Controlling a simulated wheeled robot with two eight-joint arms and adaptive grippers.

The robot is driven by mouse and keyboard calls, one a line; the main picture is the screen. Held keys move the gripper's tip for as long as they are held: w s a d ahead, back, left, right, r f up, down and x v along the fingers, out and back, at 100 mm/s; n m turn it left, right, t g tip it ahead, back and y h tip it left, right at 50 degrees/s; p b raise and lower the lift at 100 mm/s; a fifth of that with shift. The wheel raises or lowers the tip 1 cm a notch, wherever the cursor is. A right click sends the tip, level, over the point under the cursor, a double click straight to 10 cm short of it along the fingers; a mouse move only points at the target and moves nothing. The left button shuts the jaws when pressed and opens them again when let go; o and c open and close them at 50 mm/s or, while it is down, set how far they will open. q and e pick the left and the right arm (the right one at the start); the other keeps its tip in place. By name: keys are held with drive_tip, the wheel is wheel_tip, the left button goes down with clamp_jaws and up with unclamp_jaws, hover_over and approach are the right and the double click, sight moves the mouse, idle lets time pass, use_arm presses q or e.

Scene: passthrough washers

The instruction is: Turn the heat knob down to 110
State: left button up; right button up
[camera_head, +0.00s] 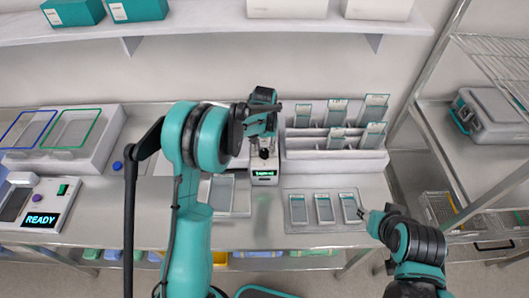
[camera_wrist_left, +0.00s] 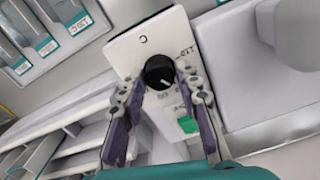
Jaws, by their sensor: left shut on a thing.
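The heat knob (camera_wrist_left: 159,72) is a round black dial with a white pointer mark, on the white face of a small unit (camera_wrist_left: 136,46) in the left wrist view. My left gripper (camera_wrist_left: 160,78) has its fingers closed on either side of the knob. The unit's green display (camera_head: 264,173) is lit, but too small to read. My right gripper (camera_head: 364,213) is low at the right, beside the slide cards; its finger gap is unclear.
A green button (camera_wrist_left: 188,124) is beside the knob. Racks of cards (camera_head: 335,135) stand right of the unit, and a tray (camera_head: 326,228) with three cards lies in front. A panel reading READY (camera_head: 41,219) is at far left.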

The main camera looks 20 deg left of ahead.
sight(264, 151)
use_arm(q)
drive_tip(key=n+b, duration=0.2)
drive_tip(key=n, duration=0.4)
drive_tip(key=shift+n+b, duration=0.3)
drive_tip(key=shift+b, duration=0.1)
drive_tip(key=n+b, duration=0.1)
drive_tip(key=n, duration=0.2)
drive_tip(key=shift+n+b, duration=0.45)
drive_tip(key=shift+n, duration=1.45)
drive_tip(key=o, duration=1.2)
wheel_tip(264, 151, up, 12)
